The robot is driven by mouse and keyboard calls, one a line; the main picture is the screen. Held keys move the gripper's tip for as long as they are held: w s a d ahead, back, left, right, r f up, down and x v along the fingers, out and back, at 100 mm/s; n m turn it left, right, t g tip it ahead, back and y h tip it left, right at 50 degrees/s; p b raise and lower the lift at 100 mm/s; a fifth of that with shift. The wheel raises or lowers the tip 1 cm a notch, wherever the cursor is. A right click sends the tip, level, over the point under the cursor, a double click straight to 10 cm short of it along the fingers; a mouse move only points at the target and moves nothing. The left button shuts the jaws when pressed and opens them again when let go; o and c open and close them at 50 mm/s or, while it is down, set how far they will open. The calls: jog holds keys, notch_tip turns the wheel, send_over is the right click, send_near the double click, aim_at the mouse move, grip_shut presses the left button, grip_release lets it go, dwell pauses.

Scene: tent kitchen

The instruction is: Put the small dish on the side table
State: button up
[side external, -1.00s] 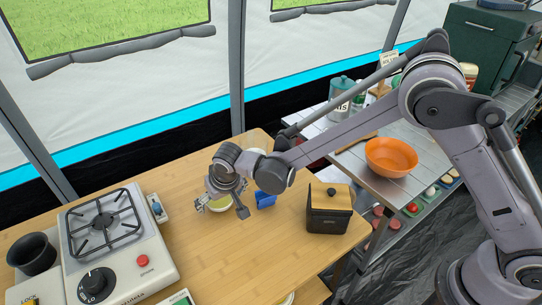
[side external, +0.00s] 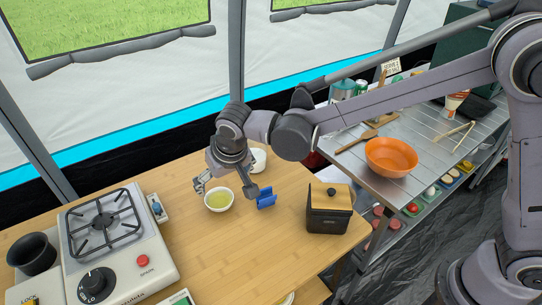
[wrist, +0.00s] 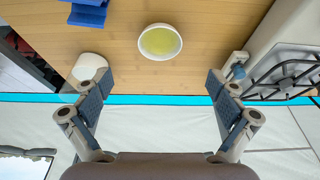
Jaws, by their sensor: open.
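A small white dish (side external: 219,207) with yellow-green contents stands upright on the wooden table (side external: 190,240). In the wrist view the dish (wrist: 160,55) lies at the top middle, beyond my fingertips. My gripper (side external: 225,188) is open and empty. It hangs just above and behind the dish in the side view, and its fingers (wrist: 160,85) are spread wide in the wrist view. A metal side table (side external: 345,170) stands to the right, behind the wooden one.
An orange bowl (side external: 391,158) and wooden utensils (side external: 358,142) occupy the metal table. A blue holder (side external: 266,199) and black box (side external: 329,215) stand right of the dish. A white round item (side external: 258,160) is behind my gripper. A stove (side external: 110,235) is left.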

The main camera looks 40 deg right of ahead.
jog(key=s+d+r, duration=0.3)
jog(key=d+r, duration=0.1)
jog(key=d, duration=0.4)
jog(key=s+d+r, duration=0.3)
jog(key=d+r, duration=0.1)
jog(key=d, duration=0.3)
jog(key=s+d+f+t, duration=0.1)
jog(key=s+d+t, duration=0.1)
jog(key=s+d, duration=1)
jog(key=shift+s+f+t, duration=0.15)
jog(key=shift+s+t, duration=0.15)
jog(key=shift+s, duration=0.2)
